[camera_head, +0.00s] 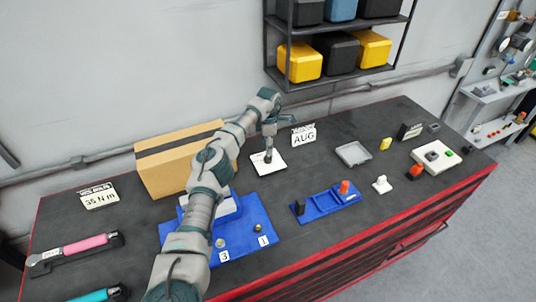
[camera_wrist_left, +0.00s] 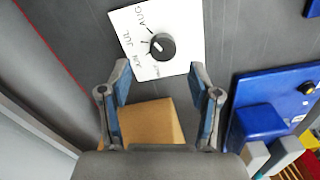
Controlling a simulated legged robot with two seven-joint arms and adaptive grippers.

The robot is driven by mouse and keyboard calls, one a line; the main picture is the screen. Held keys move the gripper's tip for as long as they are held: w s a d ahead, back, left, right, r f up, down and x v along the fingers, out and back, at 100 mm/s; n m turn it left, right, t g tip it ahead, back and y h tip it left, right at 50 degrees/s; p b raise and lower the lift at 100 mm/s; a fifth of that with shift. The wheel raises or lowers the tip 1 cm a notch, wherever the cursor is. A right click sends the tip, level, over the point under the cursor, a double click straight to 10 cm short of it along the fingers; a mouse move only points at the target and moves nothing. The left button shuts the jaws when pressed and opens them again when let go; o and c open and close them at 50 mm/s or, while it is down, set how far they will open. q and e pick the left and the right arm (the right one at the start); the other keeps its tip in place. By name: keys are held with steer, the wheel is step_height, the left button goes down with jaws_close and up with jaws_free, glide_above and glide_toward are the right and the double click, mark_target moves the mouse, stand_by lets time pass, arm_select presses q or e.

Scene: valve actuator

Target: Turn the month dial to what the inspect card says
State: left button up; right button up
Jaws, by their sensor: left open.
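The inspect card (camera_head: 304,136) stands at the back of the bench and reads AUG. The month dial (camera_wrist_left: 162,46) is a round black knob on a white plate (camera_head: 264,168); the plate also shows in the left wrist view (camera_wrist_left: 183,20). AUG, JUL and JUN are legible on the plate, and a fourth label is unclear. The knob's white mark faces the label side, but I cannot tell which month it points to. My left gripper (camera_head: 268,152) is above the dial; in the left wrist view its fingers (camera_wrist_left: 160,68) are apart, with nothing between them. My right gripper is out of view.
A cardboard box (camera_head: 165,168) stands left of the dial. A blue tray (camera_head: 325,205) and a grey dish (camera_head: 353,153) lie to the right. A blue mat (camera_head: 262,228) with numbered tags is in front. A shelf with bins (camera_head: 340,70) hangs behind.

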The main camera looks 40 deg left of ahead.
arm_select(q)
step_height(320, 180, up, 6)
steer(key=shift+w+f, duration=0.1)
steer(key=shift+f, duration=0.15)
steer(key=shift+f, duration=0.1)
stand_by(0.4)
